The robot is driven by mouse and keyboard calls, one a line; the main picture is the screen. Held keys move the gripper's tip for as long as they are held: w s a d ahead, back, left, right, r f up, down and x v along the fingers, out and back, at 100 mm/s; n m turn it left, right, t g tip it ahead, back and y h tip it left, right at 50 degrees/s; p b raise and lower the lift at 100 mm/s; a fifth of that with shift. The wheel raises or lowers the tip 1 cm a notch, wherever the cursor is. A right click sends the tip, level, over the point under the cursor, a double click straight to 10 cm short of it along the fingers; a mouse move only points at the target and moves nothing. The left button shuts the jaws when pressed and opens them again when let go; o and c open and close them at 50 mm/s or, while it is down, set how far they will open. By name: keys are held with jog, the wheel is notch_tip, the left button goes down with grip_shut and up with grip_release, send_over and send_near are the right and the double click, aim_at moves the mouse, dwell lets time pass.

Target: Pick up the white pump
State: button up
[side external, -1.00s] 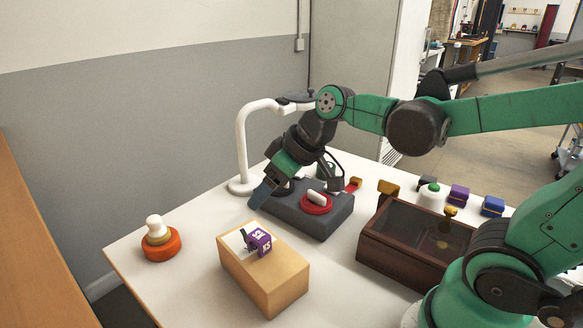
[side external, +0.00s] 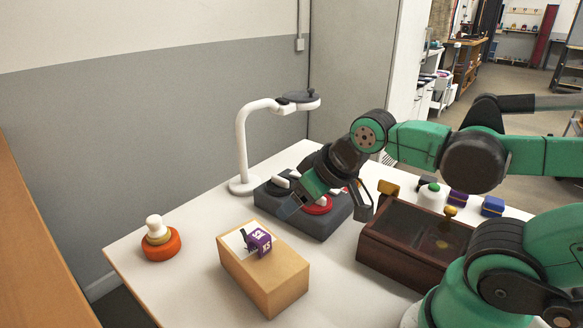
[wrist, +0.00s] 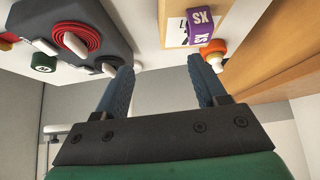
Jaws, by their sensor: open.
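No object is plainly a pump. A white knob-topped piece on an orange base (side external: 157,240) stands at the table's left; it also shows in the wrist view (wrist: 214,48). A white bottle-like piece with a green top (side external: 431,198) stands behind the wooden case. White pieces lie on a grey block, one on a red coil (side external: 318,206), seen also in the wrist view (wrist: 78,36).
A light wooden block (side external: 262,280) carries a purple tag in front. A dark wooden case (side external: 415,243) is at right. A white lamp (side external: 242,150) rises behind. Blue and purple boxes (side external: 492,206) line the far right. The white table (side external: 200,220) has free room at left.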

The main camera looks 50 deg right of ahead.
jog(key=o, duration=0.5)
jog(key=shift+o, duration=0.2)
jog(key=m+g+h, duration=0.7)
jog(key=m+g, duration=1)
jog(key=m, duration=0.9)
send_near(431, 187)
jog(key=s+d+f, duration=0.2)
jog(key=d+f, duration=0.1)
jog(key=shift+d, duration=0.25)
jog(key=shift+s+d+f+m+g+y, duration=0.3)
jog(key=shift+s+m+g+y, duration=0.1)
jog(key=shift+s+m+g, duration=0.15)
jog(key=shift+x, duration=3.6)
